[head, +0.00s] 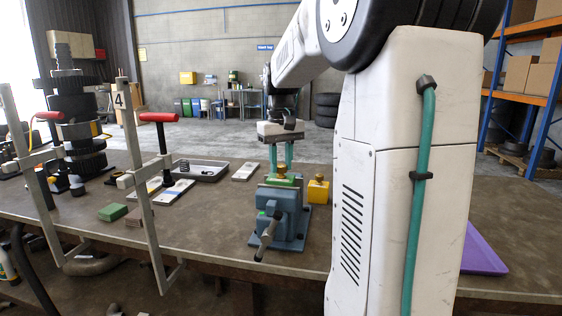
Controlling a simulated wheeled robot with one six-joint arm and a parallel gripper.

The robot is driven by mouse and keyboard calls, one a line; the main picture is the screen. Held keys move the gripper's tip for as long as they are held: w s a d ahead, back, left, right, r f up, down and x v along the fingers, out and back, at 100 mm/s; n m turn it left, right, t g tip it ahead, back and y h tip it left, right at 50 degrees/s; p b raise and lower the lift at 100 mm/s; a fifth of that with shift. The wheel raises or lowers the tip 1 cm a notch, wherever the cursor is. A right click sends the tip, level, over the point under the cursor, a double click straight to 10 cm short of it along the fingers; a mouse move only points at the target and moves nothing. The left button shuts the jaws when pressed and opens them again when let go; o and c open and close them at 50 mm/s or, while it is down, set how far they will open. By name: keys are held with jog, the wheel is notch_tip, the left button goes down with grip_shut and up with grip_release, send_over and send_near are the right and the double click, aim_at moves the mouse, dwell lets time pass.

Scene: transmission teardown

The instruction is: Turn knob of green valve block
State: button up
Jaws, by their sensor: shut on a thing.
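The green valve block (271,181) sits in the jaws of a blue-grey bench vise (284,214) near the table's front edge. Its brass knob (283,172) stands upright on top. My gripper (281,169) points straight down over the block, with its two teal fingers on either side of the knob. It is shut on the knob. The exact finger contact is small in this view. The knob's turn angle cannot be told.
A yellow block (318,192) with a brass knob stands just right of the vise. A grey tray (201,171), a pale flat box (244,172) and a green block (113,212) lie to the left. Upright clamps (140,190) and a gear stack (76,130) stand farther left. A purple tray (484,252) lies at right.

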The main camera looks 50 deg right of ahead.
aim_at(281, 165)
jog(key=shift+n, duration=0.6)
jog(key=o, duration=1)
notch_tip(281, 165, up, 8)
jog(key=shift+f, duration=0.1)
dwell(0.3)
